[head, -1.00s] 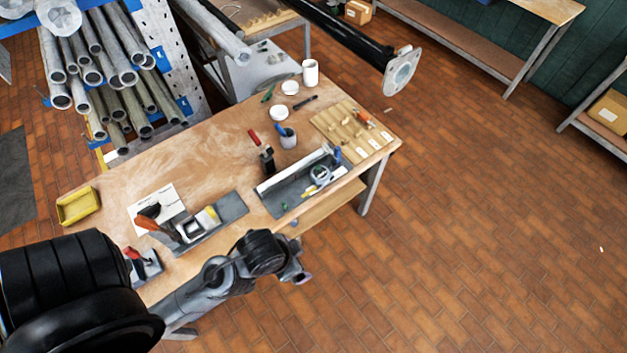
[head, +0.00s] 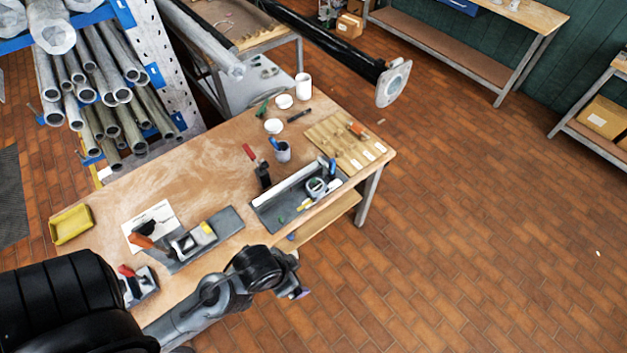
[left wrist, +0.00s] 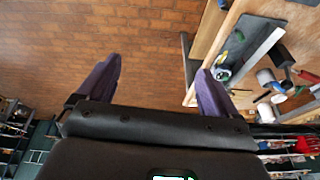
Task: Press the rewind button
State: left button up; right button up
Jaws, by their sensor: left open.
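I cannot make out a rewind button in either view. My left arm comes in from the lower left of the head view, and its gripper (head: 299,289) hangs over the floor just off the front edge of the workbench (head: 190,170). In the left wrist view the two purple fingers of my left gripper (left wrist: 158,70) stand wide apart with nothing between them. Brick floor shows behind them, and the bench lies to the right. My right gripper is in neither view.
On the bench stand a grey tray (head: 269,215) with tools, a clamp fixture (head: 214,238), a yellow bin (head: 71,226), a pen cup (head: 283,153) and a slotted wooden board (head: 330,133). A pipe rack stands at the upper left. The floor at right is mostly clear.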

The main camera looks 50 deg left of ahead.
pick_arm(q)
jog(key=shift+c, duration=0.2)
jog(key=shift+a, duration=0.15)
grip_shut()
dwell(0.8)
dwell(0.4)
